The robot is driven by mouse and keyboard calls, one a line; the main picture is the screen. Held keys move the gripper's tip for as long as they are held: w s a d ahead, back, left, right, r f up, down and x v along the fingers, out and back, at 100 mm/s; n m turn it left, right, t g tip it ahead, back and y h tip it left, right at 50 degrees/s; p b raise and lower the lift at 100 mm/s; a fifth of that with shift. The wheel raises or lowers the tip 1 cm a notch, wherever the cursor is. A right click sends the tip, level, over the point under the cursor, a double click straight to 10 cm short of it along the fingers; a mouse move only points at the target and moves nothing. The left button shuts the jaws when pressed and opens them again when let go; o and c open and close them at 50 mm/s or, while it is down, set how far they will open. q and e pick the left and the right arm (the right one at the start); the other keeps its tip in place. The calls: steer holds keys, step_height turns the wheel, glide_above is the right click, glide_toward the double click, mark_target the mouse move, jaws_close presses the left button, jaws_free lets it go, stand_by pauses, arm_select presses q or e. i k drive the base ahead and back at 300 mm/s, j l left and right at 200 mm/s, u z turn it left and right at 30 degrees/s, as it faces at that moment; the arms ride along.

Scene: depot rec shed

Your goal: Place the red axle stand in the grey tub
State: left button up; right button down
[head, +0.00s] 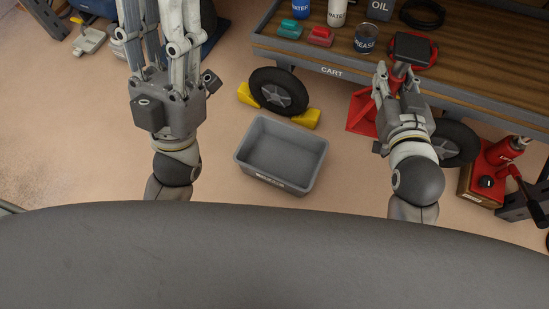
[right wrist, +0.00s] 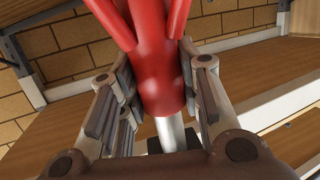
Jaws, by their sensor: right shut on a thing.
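The red axle stand (head: 361,115) shows in the head view beside the cart's near edge, with a black top and splayed red legs. My right gripper (head: 396,80) is shut on its column and partly hides it. In the right wrist view, the red column (right wrist: 158,75) is between the fingers of the right gripper (right wrist: 158,105). I cannot tell whether its legs touch the floor. The grey tub (head: 243,160) is empty on the floor, left of the right gripper. My left gripper (head: 160,30) is at the upper left; its fingertips are cut off by the frame edge.
The wooden-topped cart (head: 465,70) carries cans, a coil and small teal and red items. Its wheel (head: 278,92) sits between yellow chocks (head: 305,118). A red jack (head: 503,155) stands on a wooden box at right. Floor left of the tub is clear.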

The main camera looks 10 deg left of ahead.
mark_target(281, 162)
steer(key=j+z, duration=0.2)
steer(key=j, duration=0.3)
steer(key=k+j+z, duration=0.15)
steer(key=j, duration=0.35)
steer(key=j+z, duration=0.2)
steer(key=j, duration=0.3)
steer(key=k+j+z, duration=0.15)
steer(key=j, duration=0.3)
